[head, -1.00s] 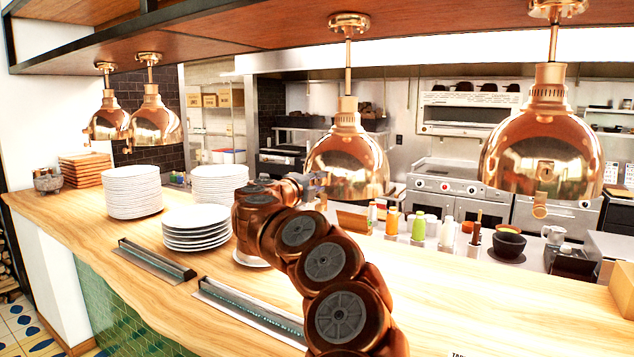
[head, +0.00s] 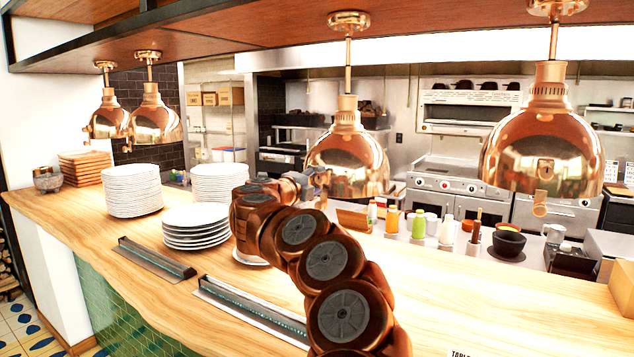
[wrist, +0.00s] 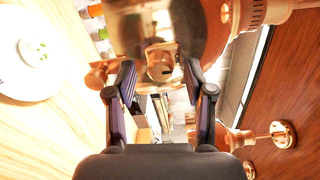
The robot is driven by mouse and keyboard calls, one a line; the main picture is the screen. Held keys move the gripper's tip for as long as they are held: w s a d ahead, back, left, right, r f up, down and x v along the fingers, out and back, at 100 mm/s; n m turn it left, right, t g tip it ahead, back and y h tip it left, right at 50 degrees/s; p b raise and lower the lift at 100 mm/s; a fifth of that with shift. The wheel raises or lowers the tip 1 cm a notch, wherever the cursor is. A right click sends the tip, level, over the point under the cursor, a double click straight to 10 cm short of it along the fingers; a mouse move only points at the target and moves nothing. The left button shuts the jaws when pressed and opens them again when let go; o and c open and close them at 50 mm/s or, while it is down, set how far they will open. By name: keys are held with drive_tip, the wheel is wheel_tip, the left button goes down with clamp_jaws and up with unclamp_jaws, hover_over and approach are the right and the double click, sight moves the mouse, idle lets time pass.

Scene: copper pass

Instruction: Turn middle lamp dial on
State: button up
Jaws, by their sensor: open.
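The middle lamp (head: 347,150) is a copper dome hanging from a rod. It also fills the top of the wrist view (wrist: 205,30), rotated. My gripper (wrist: 158,72) is open, with one dark finger on each side of the dial in the wrist view. I cannot tell whether either finger touches it. In the head view my gripper (head: 315,182) is small at the lamp's left side, and the dial is hidden there.
Another copper lamp (head: 545,150) hangs at right; two more hang at far left. Plate stacks (head: 195,226) stand on the wooden counter (head: 420,290) below my arm. Bottles (head: 419,224) and bowls line the back. The shelf (head: 230,30) is overhead.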

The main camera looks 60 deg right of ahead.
drive_tip(key=a, duration=1.1)
drive_tip(key=shift+s+a+r, duration=0.2)
drive_tip(key=shift+s+a, duration=0.05)
